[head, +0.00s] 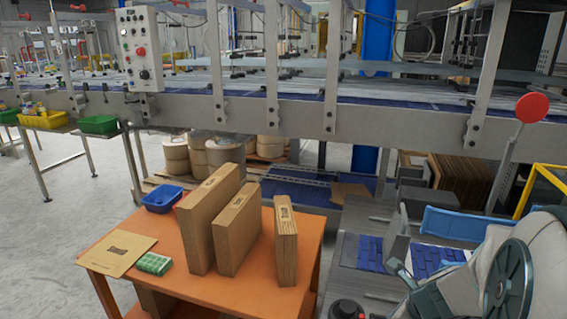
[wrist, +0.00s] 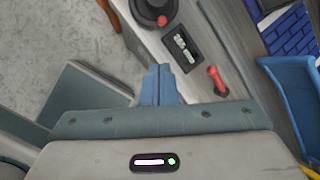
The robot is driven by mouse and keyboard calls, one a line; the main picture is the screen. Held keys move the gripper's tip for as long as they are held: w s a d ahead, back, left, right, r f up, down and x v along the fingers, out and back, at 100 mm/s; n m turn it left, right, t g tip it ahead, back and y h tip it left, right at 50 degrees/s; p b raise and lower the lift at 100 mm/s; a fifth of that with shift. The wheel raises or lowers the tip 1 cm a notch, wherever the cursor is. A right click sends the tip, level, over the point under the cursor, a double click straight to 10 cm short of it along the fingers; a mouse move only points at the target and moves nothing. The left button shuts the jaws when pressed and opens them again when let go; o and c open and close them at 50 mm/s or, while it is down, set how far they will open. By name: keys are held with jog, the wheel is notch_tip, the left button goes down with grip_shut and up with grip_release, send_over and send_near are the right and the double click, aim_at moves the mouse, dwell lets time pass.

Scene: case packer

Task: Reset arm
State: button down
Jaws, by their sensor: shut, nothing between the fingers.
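My gripper (wrist: 158,70) shows in the wrist view with its two blue-grey fingers pressed together and nothing between them. It is above the grey side panel of the machine, near a black round knob base (wrist: 152,8) and a red lever (wrist: 217,80). My arm fills the lower right of the head view, folded close to my body. It is apart from the orange table (head: 310,225).
The orange table holds upright cardboard cartons (head: 208,220), a flat brown envelope (head: 118,252), a green item (head: 154,263) and a blue bin (head: 162,198). A blue tray (head: 468,224) and a yellow frame (head: 530,190) stand by my arm. A conveyor (head: 250,108) crosses behind. Open floor lies left.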

jog(key=s+a+r+n+g, duration=0.1)
jog(key=s+a+r+n, duration=0.2)
jog(key=n, duration=0.6)
jog(key=s+a+r+n+g, duration=0.1)
jog(key=s+a+r+n, duration=0.2)
jog(key=n, duration=0.6)
jog(key=s+a+r+n+h, duration=0.1)
jog(key=s+a+r+n, duration=0.2)
jog(key=a+n, duration=0.3)
jog(key=shift+s+n+g, duration=0.4)
jog(key=shift+n, duration=1.4)
